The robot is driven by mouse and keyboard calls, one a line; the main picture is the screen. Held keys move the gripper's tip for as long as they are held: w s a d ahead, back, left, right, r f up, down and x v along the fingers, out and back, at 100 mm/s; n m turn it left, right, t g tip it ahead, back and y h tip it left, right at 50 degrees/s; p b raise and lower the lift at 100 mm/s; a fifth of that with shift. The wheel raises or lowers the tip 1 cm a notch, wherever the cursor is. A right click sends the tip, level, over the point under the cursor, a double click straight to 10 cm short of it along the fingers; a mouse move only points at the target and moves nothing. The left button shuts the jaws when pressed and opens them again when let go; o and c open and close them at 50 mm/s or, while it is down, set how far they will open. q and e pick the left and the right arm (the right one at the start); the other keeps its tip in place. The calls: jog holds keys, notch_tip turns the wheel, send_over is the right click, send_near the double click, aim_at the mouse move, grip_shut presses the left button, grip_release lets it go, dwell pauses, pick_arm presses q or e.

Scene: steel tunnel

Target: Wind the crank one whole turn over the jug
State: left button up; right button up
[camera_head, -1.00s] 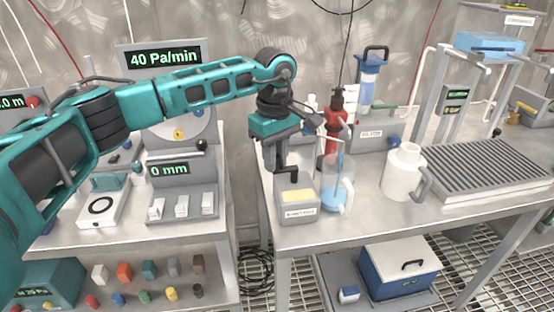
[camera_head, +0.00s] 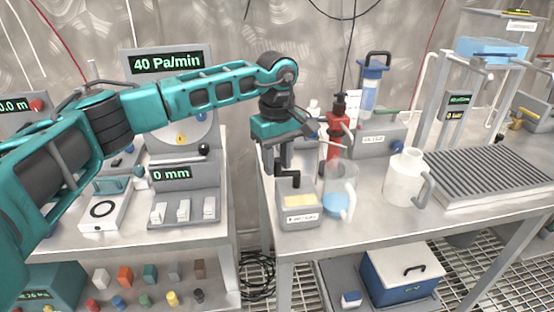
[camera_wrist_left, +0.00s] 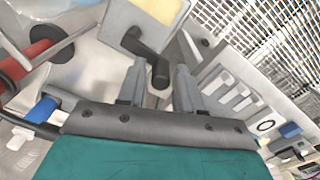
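The black crank (camera_head: 288,179) stands on a small grey box (camera_head: 299,216) with a pale yellow top, at the front left of the right-hand table. The clear jug (camera_head: 339,191) with blue liquid stands just right of the box. My left gripper (camera_head: 281,164) points down over the crank, in front of the jug's left side. In the left wrist view the open fingers (camera_wrist_left: 159,82) stand apart, with the crank's black knob (camera_wrist_left: 160,75) between them and gaps on both sides. The jug is partly visible there at the upper left (camera_wrist_left: 62,12). My right gripper is not in view.
A red bottle (camera_head: 336,135) and a grey box (camera_head: 381,138) stand behind the jug. A white jug (camera_head: 404,178) and a ribbed grey tray (camera_head: 490,168) are to the right. The left table holds a panel of switches (camera_head: 183,207). A gap separates the tables.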

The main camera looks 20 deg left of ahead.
pick_arm(q)
jog(key=shift+o, duration=0.9)
notch_tip(320, 180, up, 13)
jog(key=shift+p, duration=0.35)
jog(key=shift+f, duration=0.1)
